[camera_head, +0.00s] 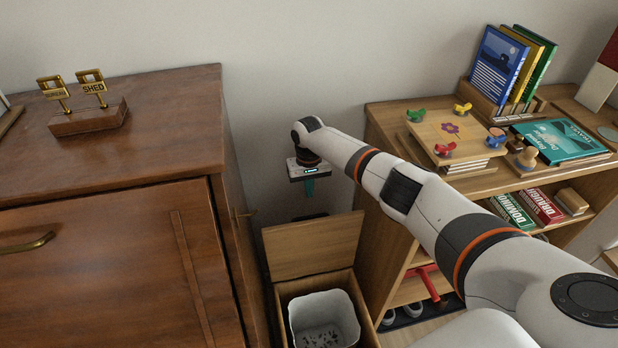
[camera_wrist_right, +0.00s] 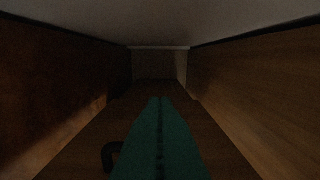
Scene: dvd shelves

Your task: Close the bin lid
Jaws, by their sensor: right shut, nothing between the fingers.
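The wooden bin (camera_head: 278,297) stands on the floor between the dark cabinet and the shelf. Its lid (camera_head: 315,246) is open, raised up at the back near the wall. A white inner bucket (camera_head: 325,318) with dark bits at its bottom shows inside. My right gripper (camera_head: 309,188) hangs fingers down above the lid's top edge, near the wall, and appears apart from it. Its teal fingers (camera_wrist_right: 160,122) are shut and empty in the right wrist view. How far it is behind the lid I cannot tell. My left gripper is out of view.
A dark wooden cabinet (camera_head: 120,160) with a small sign stand (camera_head: 90,118) on top is at left. A shelf (camera_head: 385,125) with books and a puzzle board (camera_head: 450,138) is at right, beneath my right arm. The gap between them is narrow.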

